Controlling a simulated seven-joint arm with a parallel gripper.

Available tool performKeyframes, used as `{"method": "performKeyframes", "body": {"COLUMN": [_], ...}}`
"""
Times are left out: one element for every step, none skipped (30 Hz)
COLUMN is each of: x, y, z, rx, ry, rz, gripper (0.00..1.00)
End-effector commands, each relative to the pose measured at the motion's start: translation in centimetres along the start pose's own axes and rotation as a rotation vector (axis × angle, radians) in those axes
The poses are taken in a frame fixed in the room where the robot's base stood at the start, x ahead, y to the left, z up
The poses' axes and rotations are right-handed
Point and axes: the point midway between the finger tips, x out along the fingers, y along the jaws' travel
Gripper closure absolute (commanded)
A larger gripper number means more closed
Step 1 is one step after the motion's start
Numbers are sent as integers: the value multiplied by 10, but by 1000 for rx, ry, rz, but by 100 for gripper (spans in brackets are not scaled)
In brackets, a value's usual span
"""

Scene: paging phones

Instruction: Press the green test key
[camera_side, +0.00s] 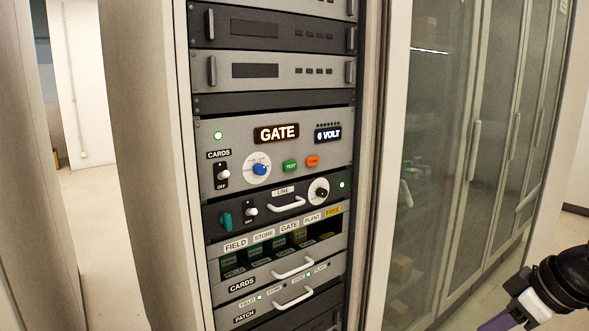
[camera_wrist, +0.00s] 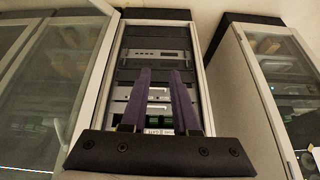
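The green test key (camera_side: 290,166) sits on the grey panel (camera_side: 234,178) of the rack, between a blue knob (camera_side: 261,169) and an orange key (camera_side: 312,161). A lit display (camera_side: 276,134) above it reads GATE, and a second display (camera_side: 328,134) ends in VOLT. My gripper shows at the lower right of the side view (camera_side: 508,318), well apart from the rack. In the wrist view its two purple fingers (camera_wrist: 160,75) stand apart with nothing between them, pointing toward the rack. The test key cannot be made out in the wrist view.
Below the panel are a LINE unit (camera_side: 284,204) with knobs and a handle, a CARDS tray (camera_side: 294,266) with several green cards and a PATCH drawer (camera_side: 293,297). Bare floor (camera_side: 105,245) shows at left.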

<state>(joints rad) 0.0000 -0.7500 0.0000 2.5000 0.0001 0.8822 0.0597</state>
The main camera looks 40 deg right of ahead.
Motion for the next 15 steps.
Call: {"method": "performKeyframes", "body": {"x": [0, -1, -3, -5, -8, -12, -14, -18, -21, -24, -26, -30, -33, -35, -39], "y": [0, 0, -1, -1, -2, -2, -3, -3, -4, -4, -4, -5, -6, -6, -7], "z": [-6, -12, -23, -33, -44, -61, -74, -88, -105, -119, -132, -149, -162, -175, -192], "rx": [42, 77, 131, 176, 226, 294, 347, 399, 468, 519, 568, 632, 679, 724, 784], "ry": [28, 53, 100, 141, 186, 246, 290, 334, 387, 427, 465, 513, 548, 578, 620], "rz": [-2, -4, -10, -17, -27, -45, -61, -80, -106, -129, -154, -190, -219, -249, -293], "gripper": [82, 87, 95, 100, 100, 100, 100, 100, 100, 100, 100, 100, 100, 100, 100]}}
